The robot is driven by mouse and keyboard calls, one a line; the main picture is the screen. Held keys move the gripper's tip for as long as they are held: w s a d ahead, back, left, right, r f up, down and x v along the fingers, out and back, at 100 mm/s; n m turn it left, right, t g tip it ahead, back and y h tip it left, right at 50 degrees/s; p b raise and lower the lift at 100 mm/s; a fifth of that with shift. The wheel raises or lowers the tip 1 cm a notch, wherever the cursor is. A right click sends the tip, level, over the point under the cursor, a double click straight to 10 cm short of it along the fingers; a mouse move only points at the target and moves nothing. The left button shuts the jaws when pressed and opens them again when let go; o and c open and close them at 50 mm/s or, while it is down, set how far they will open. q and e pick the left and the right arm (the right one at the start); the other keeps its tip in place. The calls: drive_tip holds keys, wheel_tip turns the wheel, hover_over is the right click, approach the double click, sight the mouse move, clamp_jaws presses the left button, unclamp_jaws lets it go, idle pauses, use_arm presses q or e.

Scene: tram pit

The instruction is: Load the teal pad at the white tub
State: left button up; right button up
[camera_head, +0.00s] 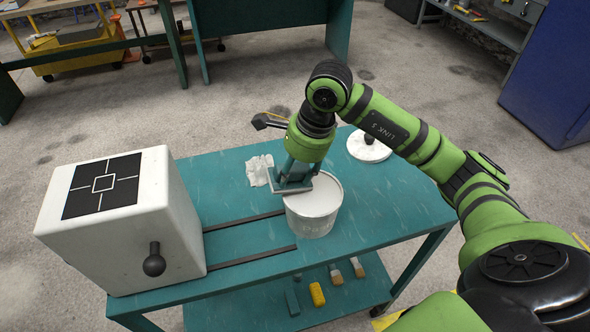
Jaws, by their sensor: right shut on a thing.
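The white tub (313,218) stands on the teal table, open at the top, with white matter inside. My right gripper (297,172) points down over the tub's left rim and is shut on the teal pad (290,184). The pad is held about level, with a pale grey layer along its underside. It overlaps the left part of the tub's opening in the picture; I cannot tell whether it touches the rim or the contents. My left gripper is not in view.
A white box (184,220) with a black marked panel and a knob stands on the table (408,205) at left, beside two dark rails (250,256). A crumpled white cloth (258,168) lies behind the pad. A round white lid (369,150) lies behind right. Brushes and a yellow block (317,294) are on the lower shelf.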

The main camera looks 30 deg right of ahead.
drive_tip(key=shift+r, duration=0.1)
drive_tip(key=shift+r+p, duration=2.05)
drive_tip(key=shift+r, duration=1.35)
